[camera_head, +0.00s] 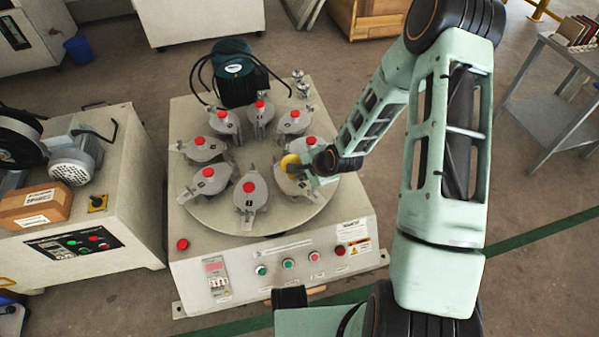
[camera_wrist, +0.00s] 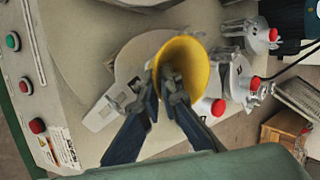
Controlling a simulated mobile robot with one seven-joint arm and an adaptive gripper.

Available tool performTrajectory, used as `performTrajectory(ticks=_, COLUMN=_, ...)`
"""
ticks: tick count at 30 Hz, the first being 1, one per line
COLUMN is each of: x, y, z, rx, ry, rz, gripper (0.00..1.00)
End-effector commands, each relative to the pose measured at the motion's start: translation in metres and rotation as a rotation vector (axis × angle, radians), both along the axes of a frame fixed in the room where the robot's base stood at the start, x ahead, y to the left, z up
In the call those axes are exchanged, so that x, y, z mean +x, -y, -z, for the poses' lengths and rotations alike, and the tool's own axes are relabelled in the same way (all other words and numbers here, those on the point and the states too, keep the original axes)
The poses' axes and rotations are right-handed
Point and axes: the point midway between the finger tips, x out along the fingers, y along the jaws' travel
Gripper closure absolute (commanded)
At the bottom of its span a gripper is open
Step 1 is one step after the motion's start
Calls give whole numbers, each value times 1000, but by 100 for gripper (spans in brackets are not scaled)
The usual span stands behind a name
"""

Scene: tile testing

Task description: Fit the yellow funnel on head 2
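The yellow funnel (camera_head: 289,161) is at my gripper (camera_head: 301,168), above the right-front part of the round turntable (camera_head: 225,220). In the wrist view the funnel (camera_wrist: 196,62) shows its wide mouth. One finger of my gripper (camera_wrist: 160,88) is inside the funnel and the other is outside, closed on its wall. A grey head (camera_head: 292,184) lies directly under the funnel, partly hidden by it and the gripper. I cannot tell whether the funnel touches this head.
Several grey heads with red caps, such as the front one (camera_head: 249,200), ring the turntable close to my gripper. A green motor (camera_head: 238,75) with black cables stands behind it. The machine's front panel (camera_head: 288,263) carries buttons. A bench (camera_head: 110,225) stands at the left.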

Motion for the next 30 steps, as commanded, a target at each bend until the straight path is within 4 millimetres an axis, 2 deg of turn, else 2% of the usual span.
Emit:
performTrajectory(ticks=8, x=0, y=0, z=0, rx=0, ry=0, rz=0, gripper=100)
performTrajectory(ticks=9, x=0, y=0, z=0, rx=0, ry=0, rz=0, gripper=91)
performTrajectory(ticks=14, x=0, y=0, z=0, rx=0, ry=0, rz=0, gripper=75)
performTrajectory(ticks=23, x=0, y=1, z=-1, rx=0, ry=0, rz=0, gripper=75)
performTrajectory(ticks=30, x=-12, y=10, z=-23, rx=0, ry=1, rz=3, gripper=75)
